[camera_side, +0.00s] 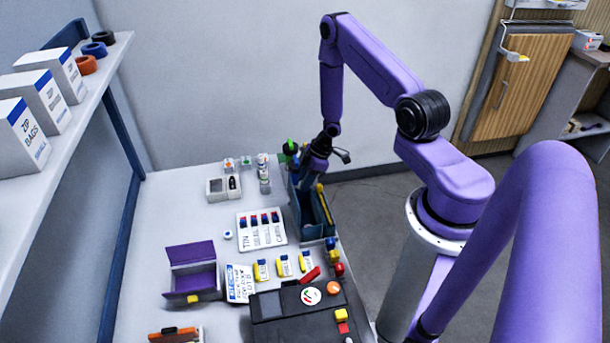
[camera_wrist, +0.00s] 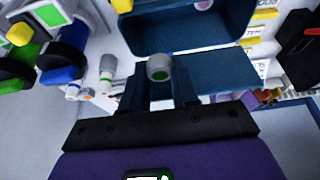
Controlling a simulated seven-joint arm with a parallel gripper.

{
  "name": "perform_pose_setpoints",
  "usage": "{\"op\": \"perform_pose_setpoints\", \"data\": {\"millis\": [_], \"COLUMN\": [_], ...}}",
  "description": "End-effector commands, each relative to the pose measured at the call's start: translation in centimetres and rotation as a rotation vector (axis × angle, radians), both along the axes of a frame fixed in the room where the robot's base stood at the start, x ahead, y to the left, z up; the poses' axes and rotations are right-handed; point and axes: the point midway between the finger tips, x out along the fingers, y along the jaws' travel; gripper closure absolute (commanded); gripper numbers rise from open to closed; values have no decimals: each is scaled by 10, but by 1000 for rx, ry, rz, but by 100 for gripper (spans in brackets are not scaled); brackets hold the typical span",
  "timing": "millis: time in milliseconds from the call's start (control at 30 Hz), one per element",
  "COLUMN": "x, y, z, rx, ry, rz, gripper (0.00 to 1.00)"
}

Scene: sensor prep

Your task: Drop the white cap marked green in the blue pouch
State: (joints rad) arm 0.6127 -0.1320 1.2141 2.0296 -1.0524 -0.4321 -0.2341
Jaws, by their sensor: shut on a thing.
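My gripper (camera_wrist: 159,84) is shut on a small whitish-grey cap (camera_wrist: 158,66) with a green mark on its face. The cap sits between the fingertips in the wrist view. In the side view my gripper (camera_side: 311,182) points down at the far part of the dark blue open container (camera_side: 306,215), the only thing here that looks like the blue pouch. The held cap cannot be made out there. In the wrist view the blue container (camera_wrist: 190,38) lies just beyond the cap, its opening showing. I cannot tell how high the cap is above it.
A white-capped vial (camera_side: 264,172) stands left of the container, near small bottles. A labelled white card (camera_side: 261,228), an open purple box (camera_side: 192,276) and a dark control box (camera_side: 295,308) lie nearer. A small white cap with a blue mark (camera_side: 228,234) lies on the table.

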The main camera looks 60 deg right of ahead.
Motion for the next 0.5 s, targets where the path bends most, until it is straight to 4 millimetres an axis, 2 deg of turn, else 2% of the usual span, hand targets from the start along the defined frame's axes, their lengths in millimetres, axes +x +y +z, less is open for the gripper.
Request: {"op": "perform_pose_setpoints", "data": {"millis": [500], "x": [0], "y": [0], "z": [-45], "rx": [1], "ry": [1], "rz": [0], "gripper": [98]}}
